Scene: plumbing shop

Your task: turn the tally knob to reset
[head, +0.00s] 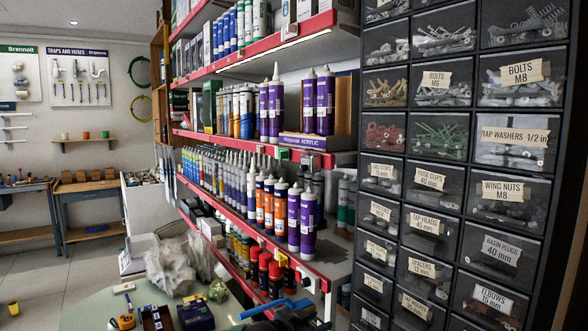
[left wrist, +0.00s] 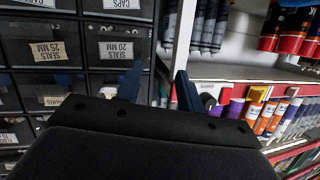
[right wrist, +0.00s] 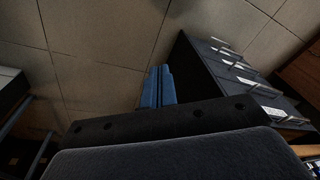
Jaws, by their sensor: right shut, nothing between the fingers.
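A small pale piece (head: 325,286) sits at the near end of the lower red shelf edge, with a small yellow box (head: 281,260) further along that edge.
Shelves with red edges (head: 230,142) hold cartridges and cans. A dark drawer cabinet (head: 393,153) with labelled drawers stands to the right. A green-topped table (head: 95,308) with boxes is at lower left. Tiled floor (right wrist: 100,80) lies below my right gripper beside a dark unit.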

